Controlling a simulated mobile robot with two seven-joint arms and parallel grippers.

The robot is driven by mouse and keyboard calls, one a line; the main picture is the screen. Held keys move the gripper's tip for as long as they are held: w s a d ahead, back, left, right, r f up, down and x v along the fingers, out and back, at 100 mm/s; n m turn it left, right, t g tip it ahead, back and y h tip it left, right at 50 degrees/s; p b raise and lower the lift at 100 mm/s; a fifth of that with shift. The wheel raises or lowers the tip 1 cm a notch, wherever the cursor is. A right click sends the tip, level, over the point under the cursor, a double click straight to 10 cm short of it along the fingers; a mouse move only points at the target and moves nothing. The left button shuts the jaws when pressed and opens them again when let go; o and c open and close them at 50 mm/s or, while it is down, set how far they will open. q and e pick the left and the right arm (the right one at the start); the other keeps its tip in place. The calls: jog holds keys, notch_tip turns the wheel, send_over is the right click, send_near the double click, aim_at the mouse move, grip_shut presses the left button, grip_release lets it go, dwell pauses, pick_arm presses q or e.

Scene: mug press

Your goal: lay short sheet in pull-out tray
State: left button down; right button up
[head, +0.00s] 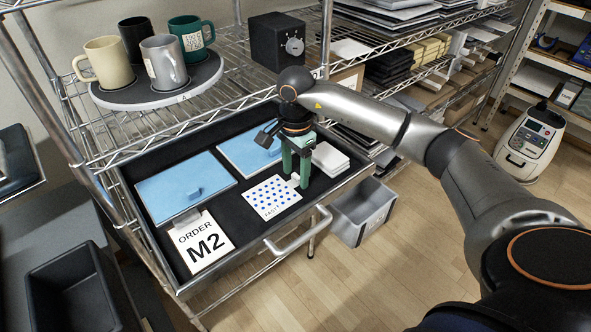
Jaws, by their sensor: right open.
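The pull-out tray (167,252) is a dark, wide drawer, pulled out below the mug shelf. A white sheet with blue dots (271,198) lies flat on its floor near the front; it looks like the short sheet. A small white tab (294,181) stands at its upper right edge. My right gripper (295,178) points down with its green fingers on either side of this tab, open. Whether the fingers touch the tab cannot be told. My left gripper is out of view.
In the tray also lie two blue plates (186,188) (250,152), a white stack (330,159) and an "ORDER M2" card (202,243). Several mugs (103,62) stand on a round mat above. The tray's handle (299,237) juts forward; a grey bin (363,210) stands below right.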

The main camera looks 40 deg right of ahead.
notch_tip(320, 180, up, 12)
dwell(0.4)
jog(key=shift+a, duration=0.1)
